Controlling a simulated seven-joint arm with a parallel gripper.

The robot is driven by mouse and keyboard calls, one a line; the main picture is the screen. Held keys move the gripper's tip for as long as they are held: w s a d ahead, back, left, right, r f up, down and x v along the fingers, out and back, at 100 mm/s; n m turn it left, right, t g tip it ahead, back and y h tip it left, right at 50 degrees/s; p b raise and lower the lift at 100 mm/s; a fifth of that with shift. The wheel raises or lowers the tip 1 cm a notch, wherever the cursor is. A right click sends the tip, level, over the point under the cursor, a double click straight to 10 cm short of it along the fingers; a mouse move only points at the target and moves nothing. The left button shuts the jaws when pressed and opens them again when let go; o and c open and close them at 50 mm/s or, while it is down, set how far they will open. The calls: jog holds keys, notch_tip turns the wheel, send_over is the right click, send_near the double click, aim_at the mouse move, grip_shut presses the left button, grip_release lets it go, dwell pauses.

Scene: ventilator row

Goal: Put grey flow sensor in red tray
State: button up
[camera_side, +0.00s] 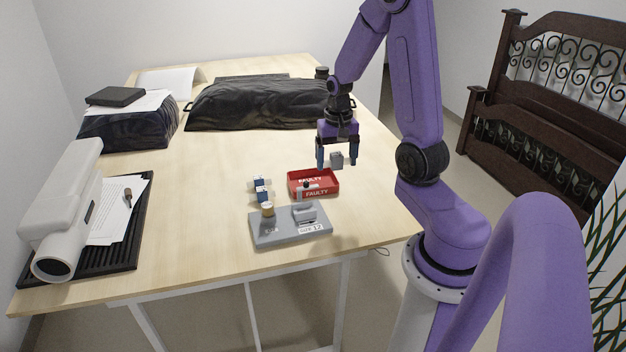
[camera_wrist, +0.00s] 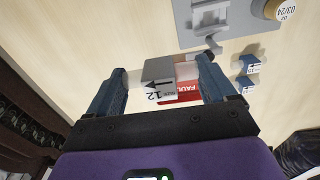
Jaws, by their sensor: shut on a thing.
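The grey flow sensor (camera_wrist: 158,72) is a small grey block with pale tube ends and a white label with an arrow and "12". My gripper (camera_wrist: 160,78) is shut on it, one blue finger at each end. In the side view the sensor (camera_side: 337,160) hangs between the fingertips of my gripper (camera_side: 337,164), just behind and right of the red tray. The red tray (camera_side: 333,188), marked "FAULTY", sits on the table. In the wrist view the sensor partly hides the tray (camera_wrist: 190,92).
A grey plate (camera_side: 262,238) with a grey holder (camera_side: 304,211) and a brown-capped jar (camera_side: 267,210) stands in front of the tray. Blue-and-white sensors (camera_side: 262,194) lie left of it. A pale piece with a dark knob (camera_side: 306,187) shows at the tray.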

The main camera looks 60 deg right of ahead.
jog(key=w+d+f, duration=0.2)
jog(key=w+f, duration=0.1)
jog(key=w+d+f, duration=0.2)
jog(key=w, duration=0.1)
jog(key=w+d+f, duration=0.2)
jog(key=w+f, duration=0.1)
jog(key=w, duration=0.1)
jog(key=shift+d+f, duration=0.25)
jog(key=shift+f, duration=0.1)
jog(key=shift+w+d+f, duration=0.1)
jog(key=shift+w+f, duration=0.2)
jog(key=shift+f, duration=1.55)
jog(key=shift+f, duration=0.6)
jog(key=o, duration=0.8)
jog(key=shift+o, duration=0.2)
jog(key=shift+d+r, duration=0.1)
